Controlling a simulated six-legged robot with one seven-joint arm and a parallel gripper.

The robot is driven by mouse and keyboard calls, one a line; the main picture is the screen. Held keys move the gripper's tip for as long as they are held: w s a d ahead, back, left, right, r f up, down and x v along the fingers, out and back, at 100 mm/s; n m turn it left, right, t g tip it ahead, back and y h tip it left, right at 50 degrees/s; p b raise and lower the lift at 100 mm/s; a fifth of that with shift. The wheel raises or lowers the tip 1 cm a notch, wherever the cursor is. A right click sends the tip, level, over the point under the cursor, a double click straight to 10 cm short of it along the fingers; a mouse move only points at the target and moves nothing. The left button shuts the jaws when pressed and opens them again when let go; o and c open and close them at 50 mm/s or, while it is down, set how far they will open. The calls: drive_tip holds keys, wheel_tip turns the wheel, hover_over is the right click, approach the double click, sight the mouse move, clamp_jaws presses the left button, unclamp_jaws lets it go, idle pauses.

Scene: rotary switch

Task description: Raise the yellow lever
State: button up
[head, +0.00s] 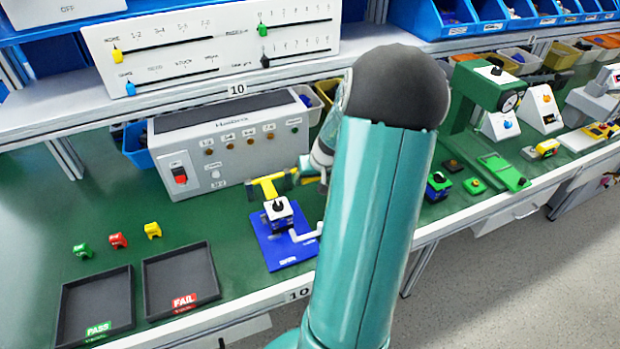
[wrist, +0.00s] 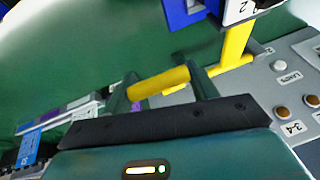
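The yellow lever (head: 266,187) is joined to a white switch body on a blue base plate (head: 268,246), in front of the grey control box. In the wrist view, its yellow handle bar (wrist: 158,83) lies across the space between my two fingers, and its yellow arm (wrist: 236,45) runs up to the switch body. My gripper (wrist: 163,90) has its fingers spread apart, one near each end of the bar. I cannot tell whether they touch it. In the head view, my gripper (head: 308,168) is beside the lever's right end, and my arm partly hides it.
The grey control box (head: 230,140) with a red switch stands close behind the lever. Two black trays (head: 180,280) and several small coloured blocks lie to the left. A green press (head: 485,90) stands to the right. A slider panel (head: 205,50) is on the shelf above.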

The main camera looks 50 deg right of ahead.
drive_tip(key=c, duration=0.3)
drive_tip(key=shift+c, duration=0.2)
